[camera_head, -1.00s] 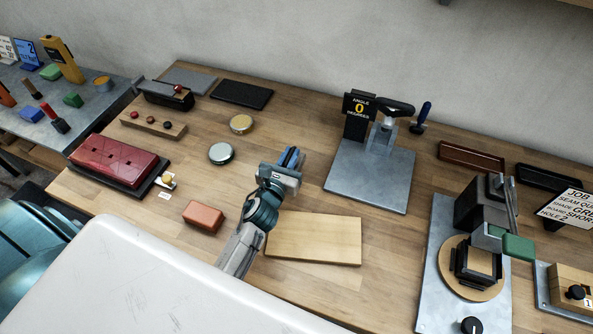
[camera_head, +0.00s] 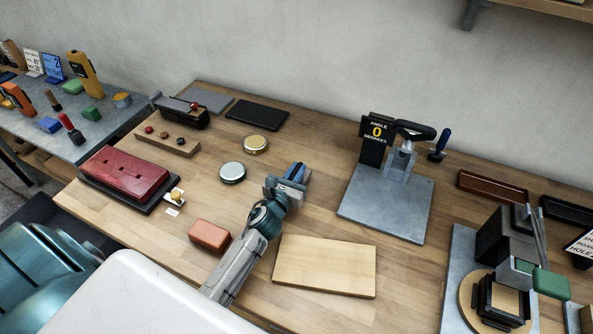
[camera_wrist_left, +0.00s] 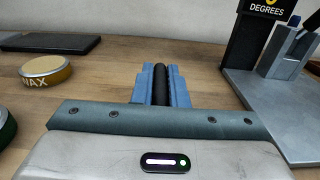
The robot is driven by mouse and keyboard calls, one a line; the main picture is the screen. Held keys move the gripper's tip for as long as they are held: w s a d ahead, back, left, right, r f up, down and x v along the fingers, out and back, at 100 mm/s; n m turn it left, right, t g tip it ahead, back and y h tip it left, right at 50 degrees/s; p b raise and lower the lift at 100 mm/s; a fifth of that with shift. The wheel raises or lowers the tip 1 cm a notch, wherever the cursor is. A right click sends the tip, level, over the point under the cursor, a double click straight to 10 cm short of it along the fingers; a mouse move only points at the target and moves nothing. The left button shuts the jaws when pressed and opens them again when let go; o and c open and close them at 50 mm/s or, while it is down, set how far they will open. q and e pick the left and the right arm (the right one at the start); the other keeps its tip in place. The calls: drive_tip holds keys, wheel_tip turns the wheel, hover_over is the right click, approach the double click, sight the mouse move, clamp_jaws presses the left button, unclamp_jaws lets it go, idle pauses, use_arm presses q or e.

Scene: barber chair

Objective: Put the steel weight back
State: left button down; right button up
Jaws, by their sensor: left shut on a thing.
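My left gripper (camera_head: 288,183) is over the middle of the wooden bench, between the round tins and the grey stand. Its blue fingers are shut on a dark, rounded bar-like thing (camera_wrist_left: 160,85), which I take to be the steel weight. The fingers hide most of it, so its full shape and its clearance from the bench cannot be told. No other steel weight stands out in view. My right gripper is not in view.
A yellow-lidded wax tin (camera_head: 256,144) and a grey-lidded tin (camera_head: 232,172) stand left of the gripper. The angle stand (camera_head: 385,205) is to its right. A pale board (camera_head: 325,266) and red-brown block (camera_head: 210,235) lie in front. Bare bench lies behind the gripper.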

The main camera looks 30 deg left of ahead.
use_arm(q)
drive_tip(key=shift+r, duration=0.25)
drive_tip(key=shift+f, duration=0.15)
drive_tip(key=c, duration=1.6)
unclamp_jaws()
drive_tip(key=shift+f, duration=0.15)
drive_tip(key=shift+o, duration=0.7)
drive_tip(key=shift+s, duration=0.1)
drive_tip(key=shift+s, duration=0.1)
drive_tip(key=s+b, duration=0.1)
drive_tip(key=s, duration=0.6)
drive_tip(key=s+b, duration=0.1)
drive_tip(key=s, duration=0.3)
drive_tip(key=shift+d+b, duration=0.35)
drive_tip(key=shift+s, duration=0.4)
drive_tip(key=shift+r, duration=0.2)
